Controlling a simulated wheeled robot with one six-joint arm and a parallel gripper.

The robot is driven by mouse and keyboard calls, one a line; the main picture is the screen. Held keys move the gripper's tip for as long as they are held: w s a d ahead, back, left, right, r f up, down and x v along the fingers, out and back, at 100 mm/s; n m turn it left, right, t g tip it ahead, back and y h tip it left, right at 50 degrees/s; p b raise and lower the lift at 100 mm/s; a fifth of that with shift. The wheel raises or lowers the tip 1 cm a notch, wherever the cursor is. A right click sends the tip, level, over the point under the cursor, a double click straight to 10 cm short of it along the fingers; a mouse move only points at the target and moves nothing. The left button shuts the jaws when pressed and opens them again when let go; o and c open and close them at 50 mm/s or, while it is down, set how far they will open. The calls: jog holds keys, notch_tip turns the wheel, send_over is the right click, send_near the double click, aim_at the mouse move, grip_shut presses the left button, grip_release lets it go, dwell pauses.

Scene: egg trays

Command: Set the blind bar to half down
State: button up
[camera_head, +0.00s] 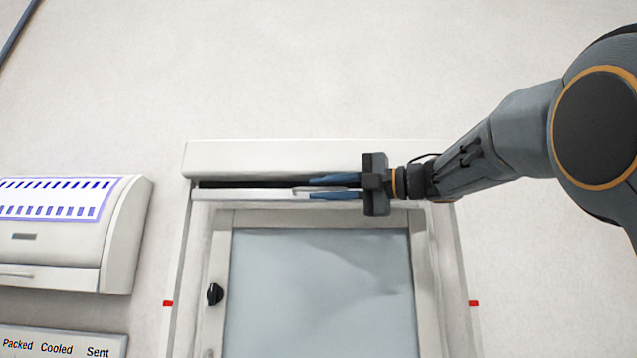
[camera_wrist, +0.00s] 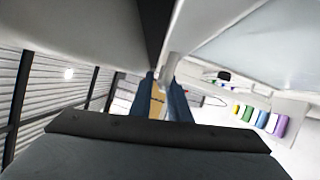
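The blind bar (camera_head: 250,194) is a long white bar lying level just under the white blind housing (camera_head: 270,160), with a narrow dark gap between them. A small pale handle sticks out from the bar (camera_head: 318,190). My gripper (camera_head: 334,187) reaches in from the right at the bar, one blue finger above the handle and one below. In the wrist view the two blue fingers (camera_wrist: 167,98) stand apart, with a pale bar end close beyond their tips. I cannot tell whether they press on the handle.
The frosted window (camera_head: 320,290) with a black knob (camera_head: 214,294) lies below the bar. Red marks (camera_head: 168,303) (camera_head: 474,303) sit on both sides of the frame, lower than the bar. A white wall unit (camera_head: 60,235) stands left. The wall above is clear.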

jog(key=shift+w+a, duration=0.3)
jog(key=shift+a, duration=0.25)
grip_shut()
dwell(1.1)
